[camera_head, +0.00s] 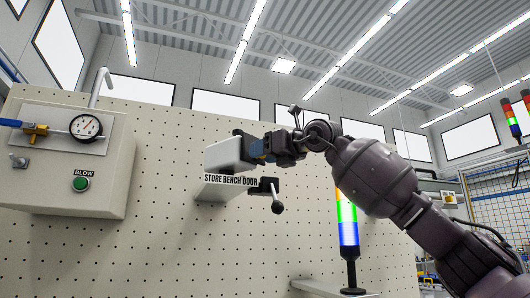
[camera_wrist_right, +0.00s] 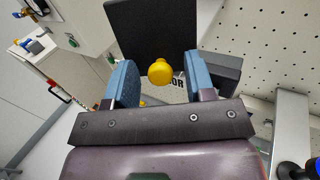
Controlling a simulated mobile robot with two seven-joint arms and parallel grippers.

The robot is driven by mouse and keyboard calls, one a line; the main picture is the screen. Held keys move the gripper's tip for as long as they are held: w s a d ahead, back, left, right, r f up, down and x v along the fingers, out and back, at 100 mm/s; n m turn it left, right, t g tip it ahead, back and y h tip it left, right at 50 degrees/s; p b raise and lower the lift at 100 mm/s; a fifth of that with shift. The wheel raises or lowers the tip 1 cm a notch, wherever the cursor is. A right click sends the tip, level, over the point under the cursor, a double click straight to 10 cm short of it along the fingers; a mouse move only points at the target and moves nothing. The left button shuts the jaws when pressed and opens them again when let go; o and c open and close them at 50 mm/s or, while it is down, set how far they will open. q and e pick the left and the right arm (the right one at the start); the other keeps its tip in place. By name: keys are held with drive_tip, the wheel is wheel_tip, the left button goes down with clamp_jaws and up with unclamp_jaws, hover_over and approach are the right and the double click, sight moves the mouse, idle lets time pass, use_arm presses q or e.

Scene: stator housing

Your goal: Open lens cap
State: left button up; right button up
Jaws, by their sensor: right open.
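A dark grey flat plate (camera_wrist_right: 150,30) with a round yellow knob (camera_wrist_right: 160,72) shows in the right wrist view; it may be the lens cap, but I cannot tell for sure. My right gripper (camera_wrist_right: 157,76) is open, with a blue finger on each side of the knob and gaps visible between. In the head view my right gripper (camera_head: 250,148) is at a pale box (camera_head: 222,156) on the pegboard, and it hides part of that box. The knob is not visible in the head view. My left gripper is not in view.
Below the box are a "STORE BENCH DOOR" label (camera_head: 230,180) and a black lever handle (camera_head: 271,194). A lit signal tower (camera_head: 347,222) stands to the right on a shelf (camera_head: 325,288). A panel with a gauge (camera_head: 86,127) and green button (camera_head: 81,184) is at left.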

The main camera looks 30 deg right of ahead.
clamp_jaws()
idle(0.4)
